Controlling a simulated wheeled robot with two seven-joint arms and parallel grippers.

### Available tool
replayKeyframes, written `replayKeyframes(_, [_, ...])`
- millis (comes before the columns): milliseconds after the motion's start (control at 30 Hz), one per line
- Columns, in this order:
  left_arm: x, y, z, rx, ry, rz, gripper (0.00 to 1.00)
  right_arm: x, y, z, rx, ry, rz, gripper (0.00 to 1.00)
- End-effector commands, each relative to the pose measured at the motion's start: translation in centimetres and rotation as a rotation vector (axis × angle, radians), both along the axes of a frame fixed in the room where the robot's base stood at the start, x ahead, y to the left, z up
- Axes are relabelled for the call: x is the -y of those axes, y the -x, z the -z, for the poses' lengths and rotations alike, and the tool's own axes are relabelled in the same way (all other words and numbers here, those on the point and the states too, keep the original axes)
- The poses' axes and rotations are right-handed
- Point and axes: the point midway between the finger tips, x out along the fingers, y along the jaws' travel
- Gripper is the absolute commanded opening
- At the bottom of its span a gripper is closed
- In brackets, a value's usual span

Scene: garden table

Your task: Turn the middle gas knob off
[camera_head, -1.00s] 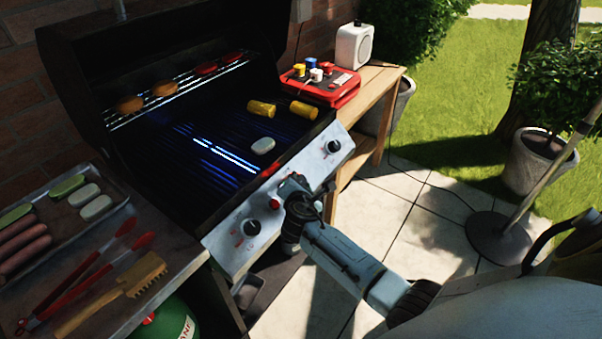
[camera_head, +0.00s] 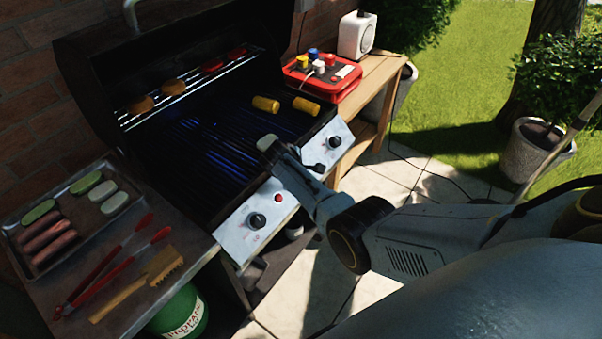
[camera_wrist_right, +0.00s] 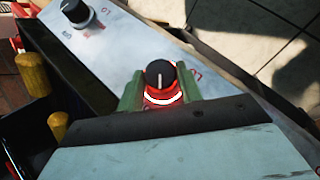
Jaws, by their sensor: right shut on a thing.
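The middle gas knob (camera_wrist_right: 158,75) is black with a white pointer line and a glowing red ring at its base. In the wrist view it sits between the two green fingers of my right gripper (camera_wrist_right: 159,84), which is shut on it. In the head view my right gripper (camera_head: 290,165) is at the grill's front panel (camera_head: 240,233) and hides the middle knob. The left knob (camera_head: 256,220) and right knob (camera_head: 335,142) are in plain view. One outer knob also shows in the wrist view (camera_wrist_right: 75,10). My left gripper is not in view.
A red button (camera_head: 278,197) is on the panel. A side shelf at left holds a food tray (camera_head: 118,214) and tongs (camera_head: 112,262).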

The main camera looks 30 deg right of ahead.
Motion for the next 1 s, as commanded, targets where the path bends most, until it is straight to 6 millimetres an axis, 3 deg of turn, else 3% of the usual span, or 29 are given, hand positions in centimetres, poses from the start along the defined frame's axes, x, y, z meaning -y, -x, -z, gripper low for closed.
replayKeyframes(500, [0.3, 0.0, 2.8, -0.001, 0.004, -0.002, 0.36, 0.5, -0.4, 0.1, -0.128, -0.306, 0.333, 0.13])
replayKeyframes(1000, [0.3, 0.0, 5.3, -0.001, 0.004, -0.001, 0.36, 0.7, -0.4, 0.1, -0.193, -0.454, 0.495, 0.13])
